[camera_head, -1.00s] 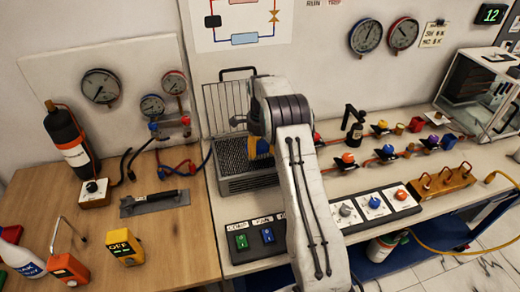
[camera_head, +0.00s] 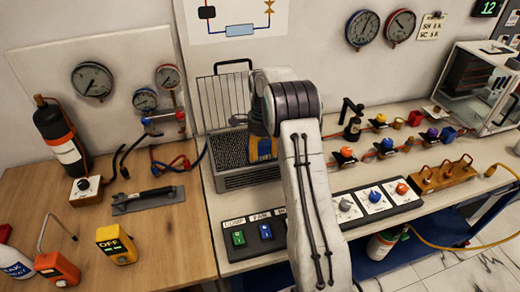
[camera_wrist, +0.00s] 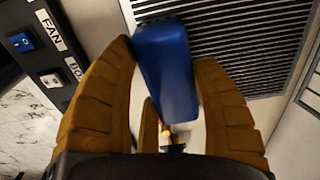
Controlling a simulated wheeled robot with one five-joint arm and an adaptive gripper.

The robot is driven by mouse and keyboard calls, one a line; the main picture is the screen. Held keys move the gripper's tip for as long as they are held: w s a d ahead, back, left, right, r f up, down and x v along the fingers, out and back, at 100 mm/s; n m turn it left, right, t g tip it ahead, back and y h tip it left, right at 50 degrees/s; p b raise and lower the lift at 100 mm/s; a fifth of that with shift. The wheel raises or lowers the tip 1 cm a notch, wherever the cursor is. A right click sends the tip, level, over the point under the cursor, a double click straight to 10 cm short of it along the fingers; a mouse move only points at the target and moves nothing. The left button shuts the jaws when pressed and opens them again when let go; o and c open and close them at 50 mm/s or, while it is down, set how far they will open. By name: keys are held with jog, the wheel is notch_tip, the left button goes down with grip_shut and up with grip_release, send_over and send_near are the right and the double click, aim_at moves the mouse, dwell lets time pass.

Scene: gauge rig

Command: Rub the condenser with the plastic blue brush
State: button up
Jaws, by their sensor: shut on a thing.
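The condenser (camera_head: 252,177) is a grey box with a dark finned top and a wire rack behind it, standing at the left end of the light bench. In the wrist view its fins (camera_wrist: 245,45) fill the upper right. My gripper (camera_wrist: 164,62) has orange-brown fingers closed on a blue plastic brush (camera_wrist: 167,65). The brush's far end overlaps the edge of the fins in the wrist view; whether it touches them I cannot tell. In the head view my arm hides most of the gripper (camera_head: 263,149) and brush, over the condenser's right side.
A switch panel (camera_head: 376,203) with buttons and knobs runs along the bench front, close to my arm. Valves and coloured caps (camera_head: 386,145) stand to the right. A black bottle (camera_head: 62,138) and a dark tool on a plate (camera_head: 148,200) are on the wooden table at left.

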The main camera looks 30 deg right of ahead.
jog(key=shift+d, duration=0.45)
jog(key=shift+w+d+r+p, duration=0.1)
jog(key=shift+w+r+p, duration=0.15)
jog(key=shift+p, duration=0.45)
jog(key=shift+w+d+f+p, duration=0.1)
jog(key=shift+w+d+p, duration=0.05)
jog(key=shift+w+p, duration=0.7)
jog(key=shift+w+d+f+p, duration=0.1)
jog(key=shift+w+p, duration=0.6)
jog(key=shift+p, duration=0.25)
jog(key=shift+w, duration=0.1)
jog(key=shift+w+d+p, duration=0.15)
jog(key=shift+w+p, duration=0.5)
jog(key=shift+p, duration=0.55)
jog(key=shift+w+d+f+p, duration=0.15)
jog(key=shift+w+p, duration=0.15)
jog(key=shift+w, duration=0.15)
jog(key=shift+w+d+f+p, duration=0.1)
jog(key=shift+w+p, duration=0.2)
jog(key=shift+w, duration=0.1)
